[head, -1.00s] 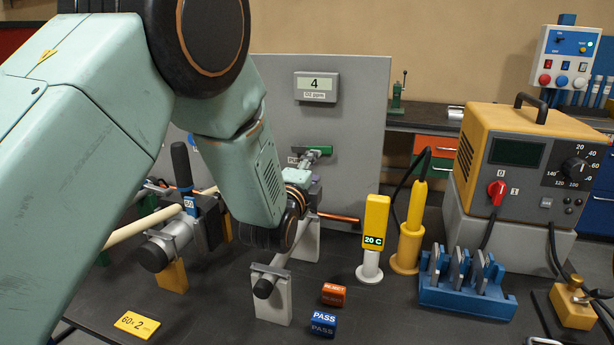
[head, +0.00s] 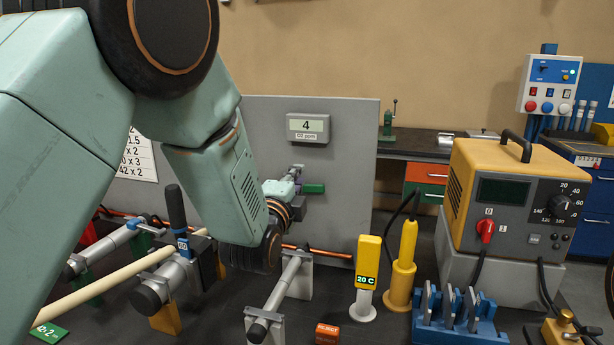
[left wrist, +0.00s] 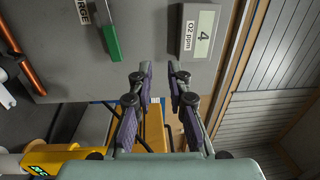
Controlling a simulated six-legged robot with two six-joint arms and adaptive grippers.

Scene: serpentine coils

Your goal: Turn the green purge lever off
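The green purge lever (head: 313,188) sticks out level to the right from its pivot on the grey panel (head: 350,160) in the head view. In the left wrist view the green handle (left wrist: 111,43) is to the left of my fingers, with a metal stem and a partly cut-off label beside it. My left gripper (head: 294,172) is just up and left of the handle in the head view, partly hiding the pivot area. In the left wrist view its fingers (left wrist: 161,74) are apart with nothing between them. My right gripper is not in view.
The O2 ppm display (head: 309,128), reading 4, sits on the panel above the lever. A copper pipe (head: 335,254) runs low along the panel. A yellow 20 C gauge (head: 366,262) and a yellow holder (head: 402,265) stand in front. A yellow power unit (head: 510,200) is at right.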

